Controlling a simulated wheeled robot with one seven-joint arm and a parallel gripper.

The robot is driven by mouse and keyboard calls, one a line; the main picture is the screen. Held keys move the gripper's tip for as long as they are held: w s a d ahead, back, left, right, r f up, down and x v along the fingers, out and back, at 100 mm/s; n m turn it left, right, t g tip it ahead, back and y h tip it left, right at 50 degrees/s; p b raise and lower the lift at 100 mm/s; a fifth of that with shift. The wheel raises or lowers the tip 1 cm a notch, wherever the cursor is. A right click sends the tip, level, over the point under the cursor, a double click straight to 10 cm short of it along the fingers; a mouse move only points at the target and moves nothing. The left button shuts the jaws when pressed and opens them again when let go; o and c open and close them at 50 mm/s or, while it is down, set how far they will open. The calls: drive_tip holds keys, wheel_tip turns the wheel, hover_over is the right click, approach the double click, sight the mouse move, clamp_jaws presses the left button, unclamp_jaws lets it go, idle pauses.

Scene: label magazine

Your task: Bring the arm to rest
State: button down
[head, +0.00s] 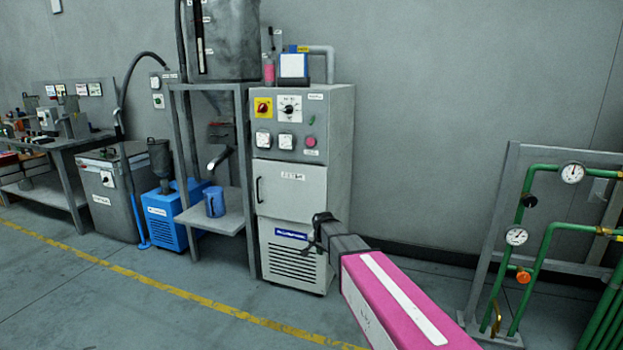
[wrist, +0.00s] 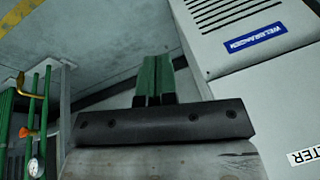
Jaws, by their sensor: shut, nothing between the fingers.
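My gripper (head: 314,236) is at the end of my pink and white arm, in front of the lower part of a grey cabinet (head: 341,145). It holds nothing. In the wrist view my gripper (wrist: 154,62) shows two green-looking fingers close together, shut and empty. The cabinet's vented lower panel with a blue label (wrist: 254,38) shows to the right in the wrist view. I cannot tell whether the gripper touches the cabinet or how far apart they are.
A stand with a shelf (head: 219,220) bearing a blue jug (head: 214,201) is left of the cabinet. A blue machine (head: 172,213) stands further left. Green pipes with gauges (head: 517,235) are on the right. The floor (head: 120,310) in front is clear, with a yellow line.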

drive_tip(key=s+d+f+n+g, duration=0.1)
drive_tip(key=s+d+n, duration=0.1)
drive_tip(key=s+d, duration=0.3)
drive_tip(key=s+d+f+n+g, duration=0.1)
drive_tip(key=s+d, duration=0.4)
drive_tip(key=s, duration=0.8)
drive_tip(key=s+d+f+n+g, duration=0.1)
drive_tip(key=s+d+n+g, duration=0.1)
drive_tip(key=s+d, duration=0.3)
drive_tip(key=s+n, duration=0.1)
drive_tip(key=s, duration=0.3)
drive_tip(key=shift+f, duration=0.3)
drive_tip(key=shift+d, duration=0.1)
